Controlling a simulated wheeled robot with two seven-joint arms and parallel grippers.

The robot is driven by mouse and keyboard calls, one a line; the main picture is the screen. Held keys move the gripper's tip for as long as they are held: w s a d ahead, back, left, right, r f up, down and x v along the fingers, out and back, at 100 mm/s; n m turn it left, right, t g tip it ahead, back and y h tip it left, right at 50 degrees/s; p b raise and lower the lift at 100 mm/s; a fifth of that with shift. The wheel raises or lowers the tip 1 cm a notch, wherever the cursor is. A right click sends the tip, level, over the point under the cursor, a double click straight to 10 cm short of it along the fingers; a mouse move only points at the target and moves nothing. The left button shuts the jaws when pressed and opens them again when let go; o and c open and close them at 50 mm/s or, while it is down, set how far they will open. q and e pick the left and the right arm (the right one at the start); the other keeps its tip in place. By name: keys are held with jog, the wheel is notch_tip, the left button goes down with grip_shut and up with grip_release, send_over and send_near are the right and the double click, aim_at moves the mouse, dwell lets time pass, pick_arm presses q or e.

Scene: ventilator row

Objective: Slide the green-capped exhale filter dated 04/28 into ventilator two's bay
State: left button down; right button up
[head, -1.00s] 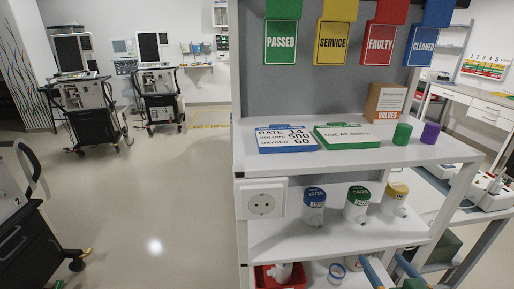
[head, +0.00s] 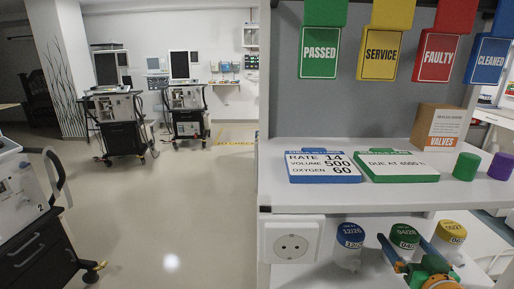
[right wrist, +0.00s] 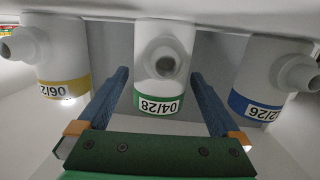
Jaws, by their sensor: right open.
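The green-capped filter (head: 405,238), labelled 04/28, stands on the middle shelf between a blue-capped filter (head: 350,240) and a yellow-capped one (head: 450,236). My right gripper (head: 408,250) is open in front of it. In the right wrist view the green-banded filter (right wrist: 164,65) appears upside down between the two blue fingers, with visible gaps on both sides. The blue filter reads 12/26 (right wrist: 270,75). A ventilator cart marked 2 (head: 35,200) stands at the left edge; its bay cannot be made out. My left gripper is not in view.
The upper shelf (head: 290,195) overhangs the filters and holds two cards, a valves box (head: 438,128) and two small cylinders. A white socket (head: 290,240) is at the shelf's left end. Open floor (head: 190,200) lies between the shelf and the carts.

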jog(key=shift+w, duration=0.2)
jog(key=shift+r+p, duration=0.15)
jog(key=shift+p, duration=0.15)
jog(key=c, duration=1.3)
